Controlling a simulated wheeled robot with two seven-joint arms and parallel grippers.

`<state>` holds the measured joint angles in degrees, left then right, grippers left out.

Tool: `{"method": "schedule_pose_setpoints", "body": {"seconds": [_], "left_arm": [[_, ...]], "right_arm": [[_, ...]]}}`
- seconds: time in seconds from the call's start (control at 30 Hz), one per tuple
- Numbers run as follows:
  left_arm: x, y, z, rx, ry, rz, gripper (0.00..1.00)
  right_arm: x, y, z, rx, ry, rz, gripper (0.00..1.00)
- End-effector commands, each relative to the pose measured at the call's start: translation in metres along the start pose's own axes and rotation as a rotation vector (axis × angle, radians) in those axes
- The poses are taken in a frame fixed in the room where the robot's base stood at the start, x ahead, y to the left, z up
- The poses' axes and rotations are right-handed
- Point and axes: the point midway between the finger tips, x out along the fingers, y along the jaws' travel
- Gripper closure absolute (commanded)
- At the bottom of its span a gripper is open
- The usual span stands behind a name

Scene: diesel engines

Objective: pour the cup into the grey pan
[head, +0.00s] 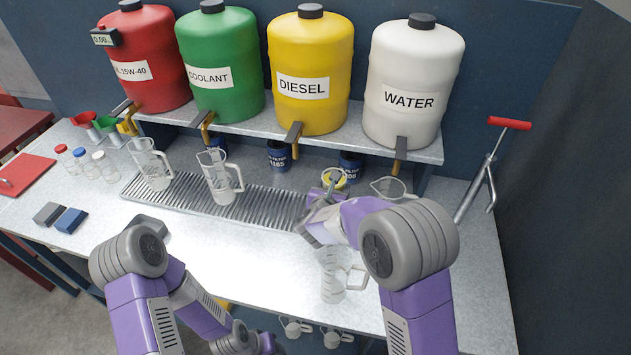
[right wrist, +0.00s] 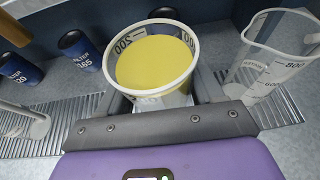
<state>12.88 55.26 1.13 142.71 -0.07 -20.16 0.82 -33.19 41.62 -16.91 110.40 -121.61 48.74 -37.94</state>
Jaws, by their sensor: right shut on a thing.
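My right gripper (head: 328,194) is shut on a clear cup (head: 336,178) with yellow liquid in it. In the right wrist view the cup (right wrist: 160,98) is between the fingers, and the liquid (right wrist: 153,62) lies below its rim. The cup is held above the bench, near the right end of the slotted drain grate (head: 262,205).
Clear jugs (head: 219,178) and (head: 152,165) stand on the grate. Another jug (head: 332,277) stands at the front, and one (head: 388,188) at the right. Filter cans (head: 279,156), a shelf with drums (head: 310,75) and a red-handled tool (head: 490,160) are behind.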

Motion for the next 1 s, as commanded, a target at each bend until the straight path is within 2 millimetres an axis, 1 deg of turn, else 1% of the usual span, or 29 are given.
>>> {"method": "schedule_pose_setpoints", "body": {"seconds": [0.03,0.2,0.5,0.6,0.73,0.83,1.0], "left_arm": [[-0.005,0.002,0.000,0.000,0.000,0.000,0.57],[-0.012,0.005,0.001,0.000,0.000,0.000,0.57],[-0.026,0.010,0.001,0.000,0.000,0.000,0.57],[-0.029,0.011,0.001,0.000,0.000,0.000,0.57],[-0.032,0.012,0.001,0.000,0.000,0.000,0.57],[-0.034,0.013,0.002,0.000,0.000,0.000,0.57],[-0.035,0.013,0.002,0.000,0.000,0.000,0.57]], "right_arm": [[-0.008,-0.011,0.005,0.003,-0.002,-0.002,0.78],[-0.031,-0.041,0.008,0.001,-0.001,-0.001,0.78],[-0.077,-0.086,0.009,-0.006,-0.001,0.017,0.78],[-0.090,-0.098,0.008,-0.008,-0.002,0.025,0.78],[-0.104,-0.108,0.006,-0.014,-0.001,0.035,0.78],[-0.111,-0.114,0.005,-0.015,-0.002,0.039,0.78],[-0.116,-0.117,0.003,-0.017,-0.002,0.043,0.78]]}}
